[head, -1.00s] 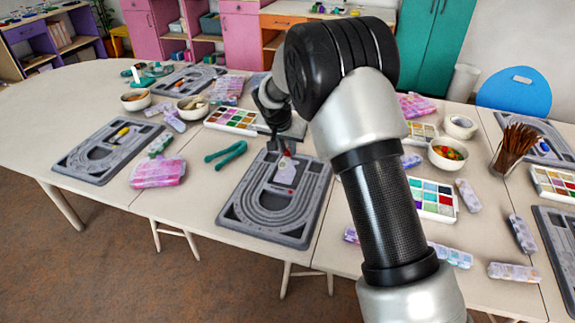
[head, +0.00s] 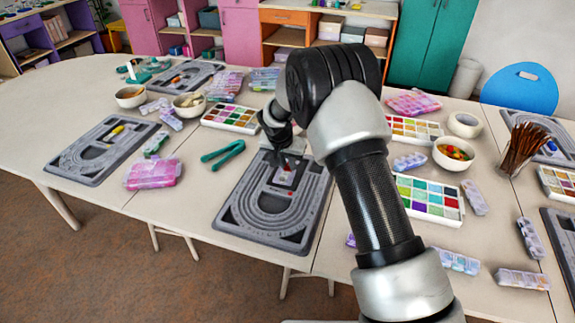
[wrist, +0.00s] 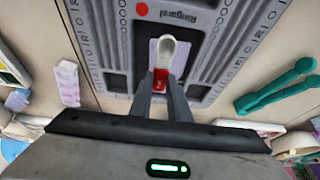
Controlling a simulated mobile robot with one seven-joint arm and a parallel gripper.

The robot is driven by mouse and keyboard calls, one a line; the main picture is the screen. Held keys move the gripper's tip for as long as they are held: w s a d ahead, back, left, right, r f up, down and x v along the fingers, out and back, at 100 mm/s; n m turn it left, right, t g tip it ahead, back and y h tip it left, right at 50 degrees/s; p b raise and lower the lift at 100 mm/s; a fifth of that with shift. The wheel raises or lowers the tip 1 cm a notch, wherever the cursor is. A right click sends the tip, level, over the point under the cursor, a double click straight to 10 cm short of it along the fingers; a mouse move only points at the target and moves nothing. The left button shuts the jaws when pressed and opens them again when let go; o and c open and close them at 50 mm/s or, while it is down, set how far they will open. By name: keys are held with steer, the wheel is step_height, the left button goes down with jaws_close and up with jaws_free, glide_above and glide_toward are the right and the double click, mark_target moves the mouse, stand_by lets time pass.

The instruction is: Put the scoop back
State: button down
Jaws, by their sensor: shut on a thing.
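The scoop (wrist: 168,46) has a pale bowl and a red handle. In the wrist view my gripper (wrist: 161,82) is shut on the red handle, and the bowl points away from my fingers. It is over the middle of a grey bead board (wrist: 112,45); I cannot tell whether the scoop touches it. A pale lilac patch (wrist: 154,60) shows on the board around the scoop. In the head view my gripper (head: 287,163) is low over the upper middle of the same board (head: 262,226), and the scoop is too small and covered to make out clearly.
Green tweezers (head: 222,154) lie left of the board. A pink bead box (head: 153,174) is further left, near another grey board (head: 100,150). Paint-like bead trays (head: 231,118) and bowls (head: 453,153) stand around. A cup of brown sticks (head: 519,150) is at the right.

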steer(key=shift+f, duration=0.2)
steer(key=shift+f+b, duration=0.5)
steer(key=shift+b, duration=0.05)
steer(key=shift+f, duration=0.1)
steer(key=c, duration=1.7)
jaws_free()
steer(key=shift+o, duration=0.2)
